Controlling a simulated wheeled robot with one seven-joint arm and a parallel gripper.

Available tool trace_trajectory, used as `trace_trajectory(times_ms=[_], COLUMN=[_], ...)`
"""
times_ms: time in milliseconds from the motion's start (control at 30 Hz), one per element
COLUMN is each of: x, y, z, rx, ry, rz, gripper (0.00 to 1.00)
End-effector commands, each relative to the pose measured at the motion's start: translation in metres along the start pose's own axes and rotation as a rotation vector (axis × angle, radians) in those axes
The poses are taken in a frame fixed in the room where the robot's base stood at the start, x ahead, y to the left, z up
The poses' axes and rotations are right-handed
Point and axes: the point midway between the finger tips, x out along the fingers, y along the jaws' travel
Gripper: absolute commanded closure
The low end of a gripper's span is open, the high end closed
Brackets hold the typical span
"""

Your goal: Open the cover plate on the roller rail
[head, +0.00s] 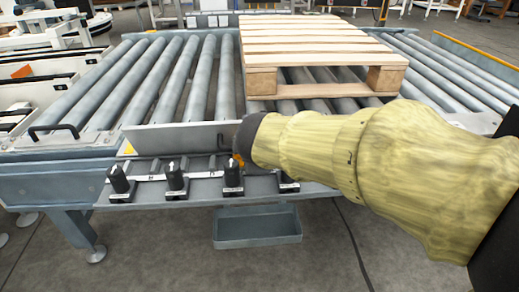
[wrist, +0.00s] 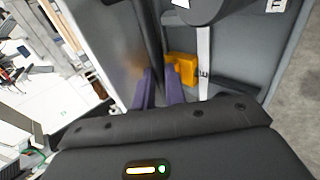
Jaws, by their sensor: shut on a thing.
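The cover plate (head: 180,136) is a long grey metal panel on the front rail of the roller conveyor, with a yellow warning triangle at its left end. My arm hides its right part. In the wrist view the grey plate (wrist: 95,35) fills the upper left. An orange-yellow block (wrist: 182,70) sits right beside the right finger. In the head view the fingers are mostly hidden by the wrist.
Several black knobs (head: 176,180) stand on the ledge below the plate. A wooden pallet (head: 320,50) rests on the rollers (head: 150,75) behind. A black handle (head: 52,130) is at the left. A grey tray (head: 257,228) hangs beneath. The floor in front is clear.

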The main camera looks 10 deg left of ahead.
Motion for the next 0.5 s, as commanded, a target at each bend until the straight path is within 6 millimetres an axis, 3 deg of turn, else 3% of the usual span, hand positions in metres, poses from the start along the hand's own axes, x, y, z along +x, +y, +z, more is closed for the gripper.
trace_trajectory(times_ms=[33,500], x=[0.006,0.0045], y=[-0.0185,-0.0185], z=[0.0007,-0.0031], rx=[-0.003,-0.009], ry=[-0.012,-0.007], rz=[-0.025,-0.008], gripper=[1.0,1.0])
